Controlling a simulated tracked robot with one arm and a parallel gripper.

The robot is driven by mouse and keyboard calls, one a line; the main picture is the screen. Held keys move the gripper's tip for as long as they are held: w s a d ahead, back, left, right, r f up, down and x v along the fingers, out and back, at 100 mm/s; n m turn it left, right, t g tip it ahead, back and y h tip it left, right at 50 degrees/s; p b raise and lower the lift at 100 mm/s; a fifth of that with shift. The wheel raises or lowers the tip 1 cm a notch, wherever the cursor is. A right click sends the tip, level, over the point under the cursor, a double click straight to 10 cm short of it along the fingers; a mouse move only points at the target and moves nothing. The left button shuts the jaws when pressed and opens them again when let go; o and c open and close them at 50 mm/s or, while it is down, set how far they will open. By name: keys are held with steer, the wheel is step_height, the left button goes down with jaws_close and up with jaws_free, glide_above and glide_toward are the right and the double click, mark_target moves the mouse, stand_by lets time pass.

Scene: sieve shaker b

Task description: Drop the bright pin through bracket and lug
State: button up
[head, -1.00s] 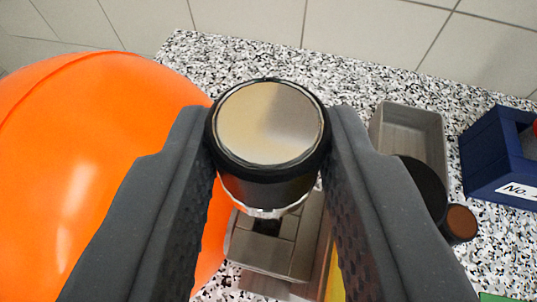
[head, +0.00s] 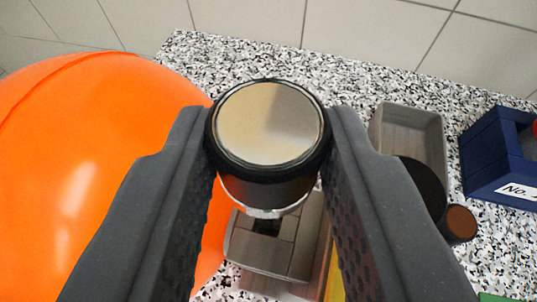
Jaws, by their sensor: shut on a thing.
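The bright pin (head: 268,122) shows its round, shiny metal top with a black ring around it, at the middle of the head view. My gripper (head: 268,140) is shut on it, one dark finger on each side. Below the pin is a grey metal block (head: 275,245) with a dark square opening (head: 267,227), perhaps the bracket and lug; I cannot tell the two apart. The pin's lower end is hidden behind its top and appears above and slightly behind the opening. I cannot tell whether they touch.
A large orange rounded body (head: 90,170) fills the left side, close to my left finger. At the right are an empty grey tray (head: 440,150), a black cylinder with a brown end (head: 461,224) and a blue holder (head: 485,160). Speckled counter (head: 350,85) lies bare behind.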

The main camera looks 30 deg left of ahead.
steer(key=shift+f+b, duration=0.9)
steer(key=shift+f, duration=1)
steer(key=o, duration=1.1)
steer(key=shift+a, duration=0.1)
steer(key=shift+f, duration=0.1)
steer(key=shift+s+d, duration=0.1)
steer(key=shift+d, duration=0.1)
steer(key=v, duration=1.3)
steer(key=shift+s+r, duration=0.3)
steer(key=shift+r, duration=0.05)
steer(key=shift+a, duration=0.1)
